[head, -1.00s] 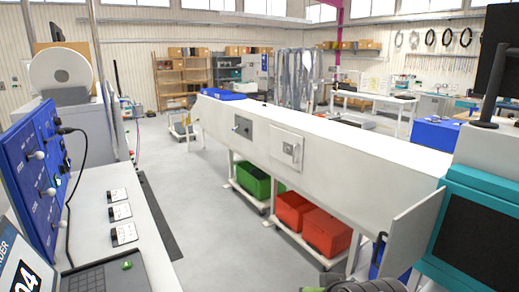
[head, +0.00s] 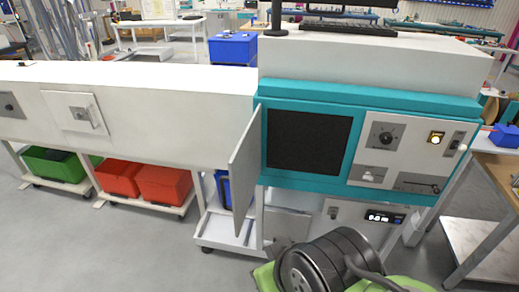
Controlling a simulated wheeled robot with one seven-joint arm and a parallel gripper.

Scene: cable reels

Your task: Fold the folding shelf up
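A teal and white machine (head: 370,99) stands right of centre in the head view, with a dark window (head: 308,140). A thin pale grey panel (head: 245,158) stands upright at the window's left edge, angled out like an open door. A second grey panel (head: 287,226) hangs below the teal front, partly hidden by my arm. I cannot tell for sure which of these, if either, is the folding shelf. My black and green arm (head: 330,262) shows at the bottom edge. My gripper is not in view.
A long white housing (head: 150,90) joins the machine on the left. Red crates (head: 163,186) and a green crate (head: 54,164) sit on low frames beneath it. A wooden-topped bench (head: 498,172) stands at right. Grey floor at lower left is clear.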

